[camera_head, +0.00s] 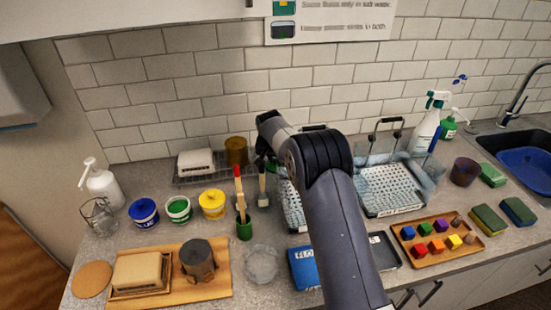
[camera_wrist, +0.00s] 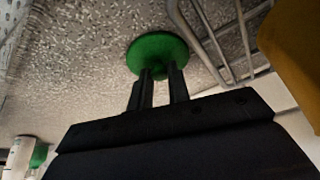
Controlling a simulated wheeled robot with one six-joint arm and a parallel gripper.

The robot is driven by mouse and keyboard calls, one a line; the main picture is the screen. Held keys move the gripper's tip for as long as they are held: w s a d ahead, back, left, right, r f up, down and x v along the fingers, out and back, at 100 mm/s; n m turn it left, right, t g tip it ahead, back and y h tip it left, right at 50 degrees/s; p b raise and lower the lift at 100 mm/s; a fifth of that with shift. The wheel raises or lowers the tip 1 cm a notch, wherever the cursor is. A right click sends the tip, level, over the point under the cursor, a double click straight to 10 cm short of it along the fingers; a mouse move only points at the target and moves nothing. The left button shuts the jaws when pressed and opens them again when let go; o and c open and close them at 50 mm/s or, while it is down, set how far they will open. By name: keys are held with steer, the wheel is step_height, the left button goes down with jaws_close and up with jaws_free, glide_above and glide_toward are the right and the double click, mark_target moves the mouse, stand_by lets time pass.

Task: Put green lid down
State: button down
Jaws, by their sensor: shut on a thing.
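The green lid (camera_wrist: 150,52) is a round disc at the tips of my gripper (camera_wrist: 162,76) in the wrist view. The two dark fingers are shut on it. Speckled countertop lies beyond the lid, and I cannot tell whether the lid touches it. In the head view my gripper is at the back of the counter, mostly hidden by my own arm, and the lid is not clearly visible there. A green-and-white tub (camera_head: 178,208) stands on the counter at left, between a blue tub (camera_head: 144,212) and a yellow tub (camera_head: 212,204).
A wire rack (camera_wrist: 208,38) is just right of the lid, with an amber jar (camera_wrist: 292,38) beyond it. The jar also shows in the head view (camera_head: 236,151). A green cup with brushes (camera_head: 244,230) stands in front. Clear baskets (camera_head: 391,189) are at right.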

steer(key=c, duration=1.3)
jaws_free()
steer(key=b+v, duration=0.2)
steer(key=v, duration=1)
steer(key=shift+w+r, duration=0.1)
steer(key=shift+r, duration=0.05)
steer(key=p+x, duration=0.2)
steer(key=x, duration=1)
steer(key=shift+f, duration=0.2)
steer(key=shift+r, duration=0.95)
